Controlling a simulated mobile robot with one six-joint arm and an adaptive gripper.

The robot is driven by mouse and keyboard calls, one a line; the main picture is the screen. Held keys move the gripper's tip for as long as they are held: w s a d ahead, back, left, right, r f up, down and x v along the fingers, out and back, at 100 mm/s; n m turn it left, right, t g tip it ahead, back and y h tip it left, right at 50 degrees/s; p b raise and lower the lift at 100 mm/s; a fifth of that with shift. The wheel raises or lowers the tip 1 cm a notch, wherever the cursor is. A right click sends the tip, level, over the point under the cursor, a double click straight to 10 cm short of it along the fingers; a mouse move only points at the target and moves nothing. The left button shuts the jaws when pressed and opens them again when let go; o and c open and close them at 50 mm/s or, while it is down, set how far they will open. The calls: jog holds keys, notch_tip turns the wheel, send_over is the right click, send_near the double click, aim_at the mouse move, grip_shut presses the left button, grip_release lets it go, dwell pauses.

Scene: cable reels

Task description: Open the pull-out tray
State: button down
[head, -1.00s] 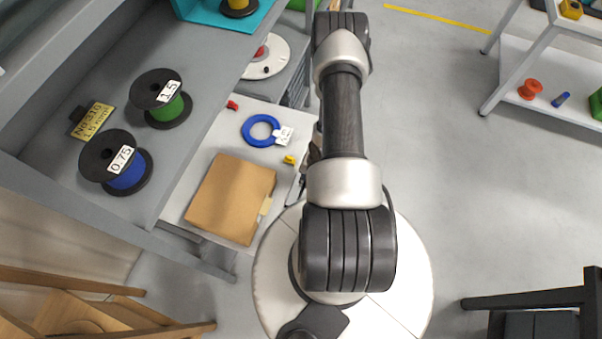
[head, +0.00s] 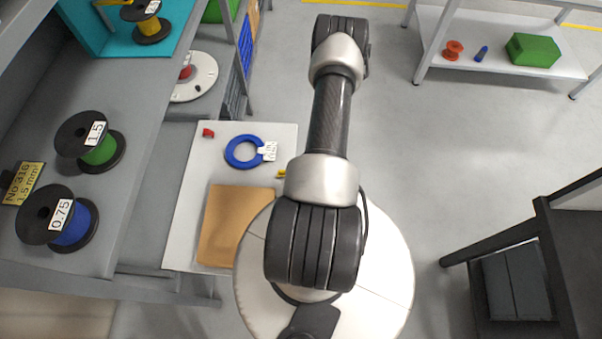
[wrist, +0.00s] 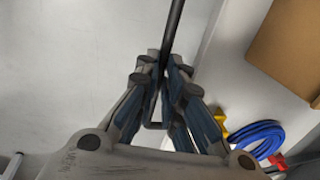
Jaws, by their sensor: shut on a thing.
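The pull-out tray (head: 185,215) is a pale flat tray low beside the grey bench. It stands well out from the bench, with a darker strip showing between them. It carries a brown cardboard piece (head: 225,222), a blue cable coil (head: 232,151) with a white tag, a small red piece (head: 208,133) and a yellow piece (head: 281,174). In the wrist view my gripper (wrist: 166,78) is shut on a thin dark bar handle (wrist: 174,28), alongside the tray edge (wrist: 208,45). My arm hides the gripper and handle in the head view.
The bench (head: 120,200) holds a green reel (head: 98,150), a blue reel (head: 72,228) and a teal bin (head: 95,35). A white shelf (head: 490,65) stands back right, and dark furniture (head: 570,230) front right. Floor between them is clear.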

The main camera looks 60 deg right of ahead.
jog(key=c, duration=1.7)
grip_release()
jog(key=shift+r, duration=0.15)
jog(key=r, duration=0.3)
jog(key=s+r, duration=0.1)
jog(key=r, duration=0.3)
jog(key=s+d+r, duration=0.1)
jog(key=r, duration=0.3)
jog(key=shift+s+r, duration=0.1)
jog(key=shift+r, duration=0.15)
